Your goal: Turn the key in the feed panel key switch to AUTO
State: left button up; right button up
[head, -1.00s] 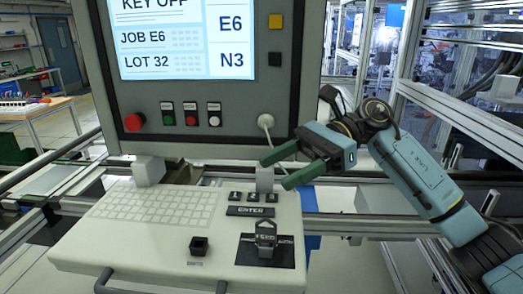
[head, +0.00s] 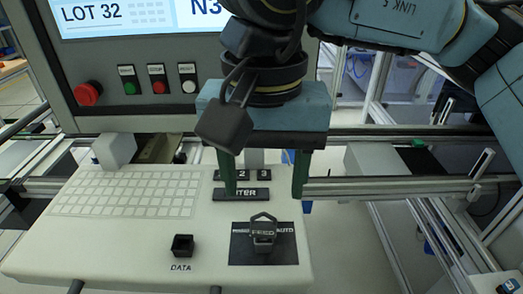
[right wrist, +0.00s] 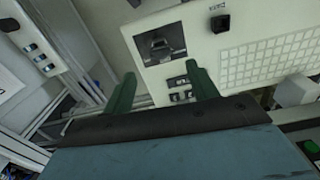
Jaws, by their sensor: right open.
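The key switch (head: 263,237) with its key sits on a black plate (head: 283,254) at the right of the white console. The key's bow stands up with a tag lettered FEED below it. AUTO is lettered at the plate's right; the lettering on the left is partly hidden by the key. In the right wrist view the switch (right wrist: 160,46) is beyond the fingers, near the top. My right gripper (head: 265,186) points down, fingers apart and empty, above and behind the switch, over the ENTER key. It also shows in the right wrist view (right wrist: 163,84). My left gripper is out of view.
A black DATA socket (head: 182,245) stands left of the switch. The keyboard (head: 127,192) fills the console's left. A panel with a screen (head: 130,15), a red stop button (head: 88,93) and small buttons stands behind. Metal rails run behind and right of the console.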

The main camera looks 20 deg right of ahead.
aim_at(264, 223)
notch_tip(264, 223, down, 9)
jog(key=shift+f+p, duration=0.1)
jog(key=shift+p, duration=0.4)
jog(key=shift+f, duration=0.8)
jog(key=c, duration=1)
jog(key=shift+f+m+b, duration=0.1)
jog(key=shift+m+b, duration=1)
jog(key=shift+c, duration=0.2)
jog(key=shift+m+b, duration=2.3)
jog(key=shift+m, duration=0.4)
jog(key=o, duration=1)
jog(key=shift+o, duration=0.4)
